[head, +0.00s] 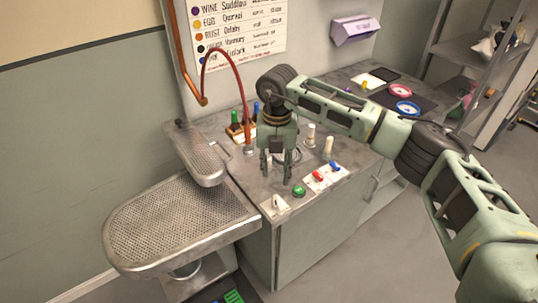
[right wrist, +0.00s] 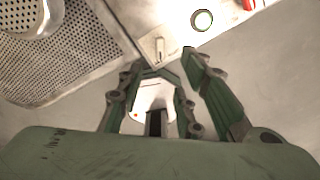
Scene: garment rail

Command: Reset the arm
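My right arm reaches in from the right in the head view. Its gripper (head: 277,176) points down over the front part of the grey counter (head: 255,180), near a row of controls. In the right wrist view the fingers of the gripper (right wrist: 163,68) stand apart, with nothing seen held between them. A white plate with a lever switch (head: 275,205) lies at the counter's front corner; the switch also shows past the fingers in the right wrist view (right wrist: 160,47). A green button (head: 299,190) is just right of the gripper. My left gripper is not in view.
A perforated metal ironing board (head: 180,225) with a smaller sleeve arm (head: 197,155) stands left. Red (head: 319,176) and blue (head: 336,166) controls line the counter edge. A red hose (head: 240,80) arches behind the gripper. Tape rolls (head: 401,90) lie at the back right.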

